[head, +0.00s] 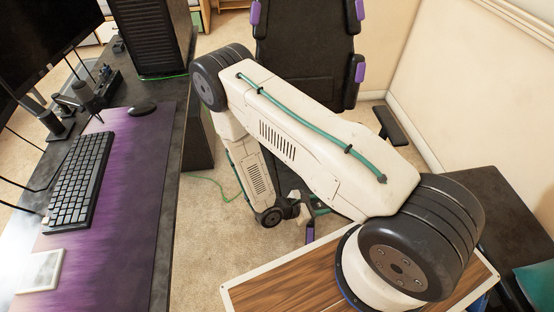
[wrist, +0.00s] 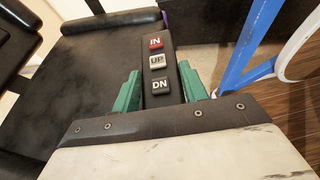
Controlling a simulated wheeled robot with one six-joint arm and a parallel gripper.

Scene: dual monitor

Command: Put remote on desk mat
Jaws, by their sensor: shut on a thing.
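In the wrist view my gripper (wrist: 160,78) has its green fingers on either side of a dark remote (wrist: 158,68) and is shut on it. The remote has a red IN button and pale UP and DN buttons facing the camera. It is over or against the black seat of a chair; I cannot tell if it touches. In the head view my arm hides most of the gripper and the remote. The purple desk mat (head: 126,215) lies on the dark desk at the left, apart from my gripper.
A keyboard (head: 80,180), a mouse (head: 142,108) and a pale square pad (head: 40,271) are on the mat. The mat's right part is clear. A black computer tower (head: 157,38) stands behind. A black chair (head: 304,50) is beyond my arm. A blue bar (wrist: 249,48) is near my gripper's right.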

